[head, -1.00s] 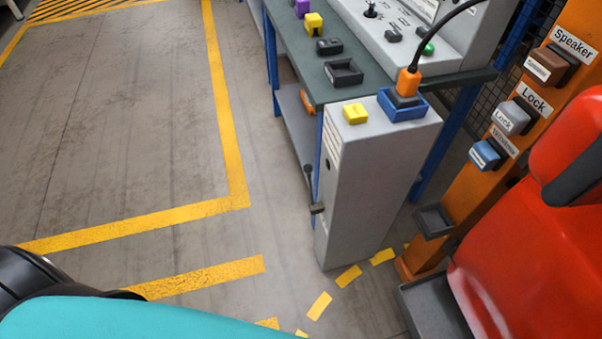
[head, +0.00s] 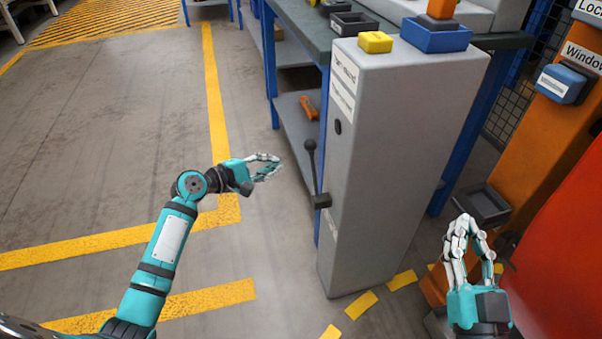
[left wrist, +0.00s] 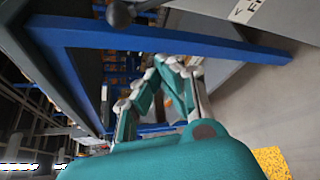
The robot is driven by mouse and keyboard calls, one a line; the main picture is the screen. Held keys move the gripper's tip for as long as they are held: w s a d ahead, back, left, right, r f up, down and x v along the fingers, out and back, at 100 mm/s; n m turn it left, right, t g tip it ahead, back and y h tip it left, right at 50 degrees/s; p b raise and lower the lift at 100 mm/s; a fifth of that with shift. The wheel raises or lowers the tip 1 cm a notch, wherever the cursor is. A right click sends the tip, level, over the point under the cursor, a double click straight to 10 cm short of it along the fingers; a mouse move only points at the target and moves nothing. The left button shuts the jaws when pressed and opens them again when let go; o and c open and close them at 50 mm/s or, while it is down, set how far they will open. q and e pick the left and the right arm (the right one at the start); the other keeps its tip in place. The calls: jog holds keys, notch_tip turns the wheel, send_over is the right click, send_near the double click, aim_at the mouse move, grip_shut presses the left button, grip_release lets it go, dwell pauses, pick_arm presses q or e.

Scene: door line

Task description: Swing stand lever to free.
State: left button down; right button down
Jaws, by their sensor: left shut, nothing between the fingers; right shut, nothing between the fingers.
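The grey stand (head: 390,165) is upright right of centre in the head view. Its lever has a dark ball knob (head: 310,145) on a thin rod that rises from a dark pivot block (head: 321,201) on the stand's left side. The knob also shows at the top of the left wrist view (left wrist: 120,13). My left gripper (head: 279,166) is shut and empty, just left of the knob and apart from it. My right gripper (head: 470,222) is shut and empty, in front of the stand's lower right, fingers pointing up.
A yellow block (head: 375,42) and a blue tray (head: 436,36) sit on the stand's top. A blue-framed workbench (head: 297,30) stands behind, with an orange tool (head: 308,107) on its lower shelf. An orange post (head: 555,120) stands at right. The floor at left is clear.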

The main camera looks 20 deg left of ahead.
pick_arm(q)
jog(key=shift+d+r, duration=0.1)
jog(key=shift+r, duration=0.45)
pick_arm(e)
jog(key=shift+s+r, duration=0.3)
jog(key=shift+r, duration=0.3)
